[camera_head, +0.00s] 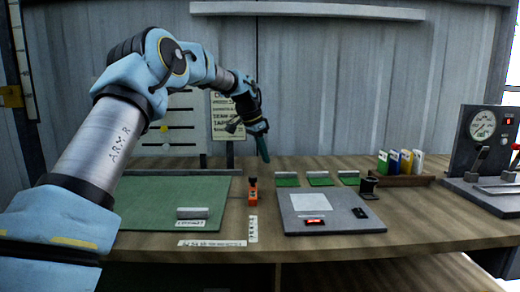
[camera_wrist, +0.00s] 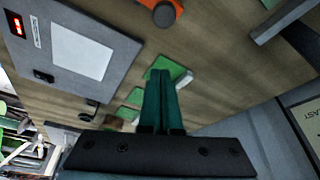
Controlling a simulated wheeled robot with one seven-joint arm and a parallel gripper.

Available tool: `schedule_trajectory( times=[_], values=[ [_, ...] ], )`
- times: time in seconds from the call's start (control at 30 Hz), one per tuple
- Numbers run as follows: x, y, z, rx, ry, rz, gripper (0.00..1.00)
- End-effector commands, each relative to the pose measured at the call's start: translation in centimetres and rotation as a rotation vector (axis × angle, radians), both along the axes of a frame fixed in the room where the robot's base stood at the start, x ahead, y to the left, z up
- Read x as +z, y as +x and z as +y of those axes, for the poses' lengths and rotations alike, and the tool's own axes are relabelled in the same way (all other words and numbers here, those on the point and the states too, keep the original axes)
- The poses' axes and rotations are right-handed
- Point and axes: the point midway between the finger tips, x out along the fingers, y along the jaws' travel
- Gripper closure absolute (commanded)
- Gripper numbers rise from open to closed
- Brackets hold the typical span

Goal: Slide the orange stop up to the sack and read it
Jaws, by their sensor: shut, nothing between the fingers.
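The orange stop (camera_head: 253,192) stands on the wooden bench at the right edge of a green mat, with a dark knob-like top. It also shows at the top of the wrist view (camera_wrist: 166,12), partly cut off. My gripper (camera_head: 265,158) hangs above the bench, behind and above the stop and apart from it. Its green fingers are together and empty in the wrist view (camera_wrist: 159,74). I cannot make out a sack for certain. A grey block (camera_head: 192,213) lies on the green mat (camera_head: 150,200) above a small label.
A grey board (camera_head: 350,222) with a white square lies right of the stop. Small green pads (camera_head: 320,179), a dark stand (camera_head: 368,186) and coloured booklets (camera_head: 402,162) are behind. A dial gauge (camera_head: 483,125) stands far right. Bench between mat and board is a narrow strip.

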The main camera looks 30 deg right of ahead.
Motion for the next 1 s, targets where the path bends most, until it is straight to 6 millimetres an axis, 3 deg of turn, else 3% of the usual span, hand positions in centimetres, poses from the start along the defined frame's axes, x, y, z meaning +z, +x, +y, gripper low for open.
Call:
schedule_trajectory(
  times=[0.27,0.4,0.53,1.0],
  values=[
    [-5.1,0.0,-1.6,0.001,0.001,0.001,1.00],
    [-4.9,0.0,0.8,0.003,0.001,0.000,1.00],
    [-5.0,0.0,1.9,0.003,0.000,0.000,1.00],
    [-5.1,-0.1,2.4,0.002,0.000,0.000,1.00]
  ],
)
